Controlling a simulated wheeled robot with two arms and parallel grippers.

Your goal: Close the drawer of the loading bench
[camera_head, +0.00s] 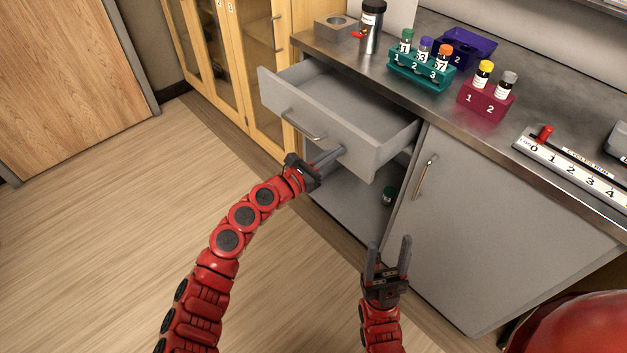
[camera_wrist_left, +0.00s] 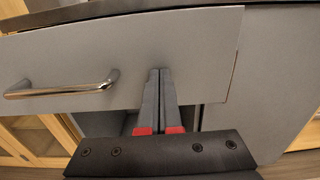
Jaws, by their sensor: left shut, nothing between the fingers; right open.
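The grey drawer (camera_head: 325,128) of the loading bench is pulled out and looks empty inside. Its front carries a silver bar handle (camera_head: 303,127), which also shows in the left wrist view (camera_wrist_left: 62,88). My left gripper (camera_head: 341,150) is shut and empty, its fingertips at the lower right part of the drawer front, to the right of the handle. In the left wrist view its fingertips (camera_wrist_left: 160,72) overlap the drawer front (camera_wrist_left: 190,50); I cannot tell whether they touch it. My right gripper (camera_head: 390,243) is open and empty, low in front of the cabinet door.
The grey cabinet door (camera_head: 480,220) with a vertical handle stands right of the drawer. On the steel bench top are a teal rack (camera_head: 420,72) and a maroon rack (camera_head: 485,100) with vials. The floor at left is clear.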

